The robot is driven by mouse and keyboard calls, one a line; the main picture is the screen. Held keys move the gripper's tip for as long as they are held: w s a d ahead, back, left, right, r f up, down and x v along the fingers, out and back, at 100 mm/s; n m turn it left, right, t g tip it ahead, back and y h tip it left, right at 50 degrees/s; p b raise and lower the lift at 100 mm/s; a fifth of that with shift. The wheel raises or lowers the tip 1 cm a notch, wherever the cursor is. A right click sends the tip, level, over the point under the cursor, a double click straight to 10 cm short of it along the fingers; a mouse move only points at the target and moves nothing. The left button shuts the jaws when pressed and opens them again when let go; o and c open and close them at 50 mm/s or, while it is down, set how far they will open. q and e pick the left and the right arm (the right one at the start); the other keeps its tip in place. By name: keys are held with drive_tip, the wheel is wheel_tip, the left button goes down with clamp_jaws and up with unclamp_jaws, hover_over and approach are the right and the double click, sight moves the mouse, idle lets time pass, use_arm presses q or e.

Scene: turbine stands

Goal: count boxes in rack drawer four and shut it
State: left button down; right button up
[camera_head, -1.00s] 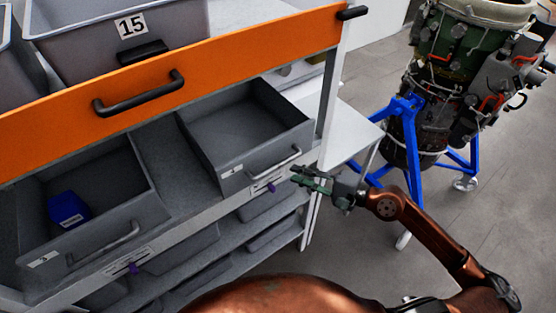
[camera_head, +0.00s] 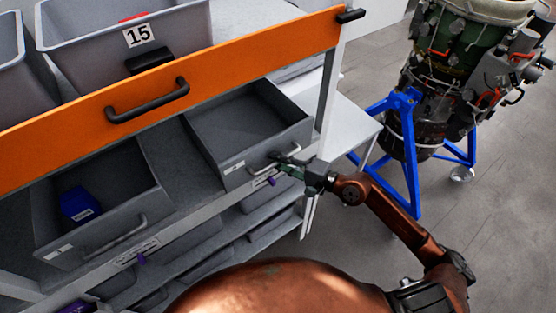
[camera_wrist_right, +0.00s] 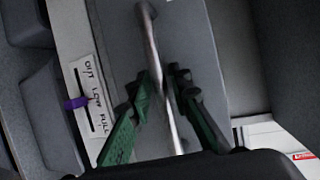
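The right-hand grey drawer (camera_head: 240,118) of the rack is pulled out, and its visible floor looks empty. The left-hand grey drawer (camera_head: 110,225) is also out, with a blue box (camera_head: 80,204) in it. My right gripper (camera_head: 280,162) is at the right-hand drawer's front. In the right wrist view its two green-and-black fingers (camera_wrist_right: 163,92) stand on either side of the drawer's bar handle (camera_wrist_right: 152,45), open, with gaps showing. My left gripper is not in view.
A label reading OUT, LOW, FULL (camera_wrist_right: 92,100) with a purple slider (camera_wrist_right: 76,103) sits beside the handle. An orange bar (camera_head: 230,62) crosses above the drawers, below grey bin 15 (camera_head: 80,38). A blue turbine stand (camera_head: 408,150) stands to the right.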

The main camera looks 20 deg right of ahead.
clamp_jaws()
idle(0.4)
drive_tip(key=w+b, duration=0.1)
drive_tip(key=w, duration=0.1)
drive_tip(key=w+a, duration=0.1)
drive_tip(key=shift+w+a+f+b, duration=0.1)
drive_tip(key=shift+w+a+b, duration=0.1)
drive_tip(key=shift+w+b, duration=0.2)
